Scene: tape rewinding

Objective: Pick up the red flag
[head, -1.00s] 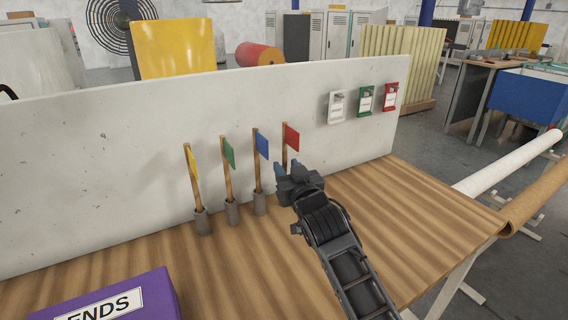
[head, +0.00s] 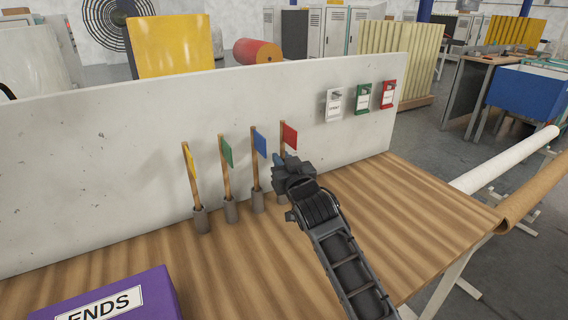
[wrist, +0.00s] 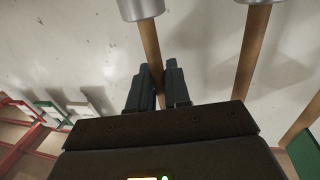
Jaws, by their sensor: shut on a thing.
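The red flag (head: 289,135) stands upright on a thin wooden stick, last on the right in a row of flags along the white panel. My gripper (head: 284,164) is at its stick, just below the red cloth, and hides the lower stick and holder in the head view. In the wrist view, which is upside down, the fingers (wrist: 159,78) are shut on the wooden stick (wrist: 150,45). A grey holder (wrist: 140,8) shows at that stick's lower end. The red cloth is hidden there.
The blue flag (head: 259,144), green flag (head: 226,151) and yellow flag (head: 189,160) stand in grey holders to the left, the blue one close by. The white panel (head: 100,140) is right behind. A purple box (head: 120,298) sits front left. The table's right side is clear.

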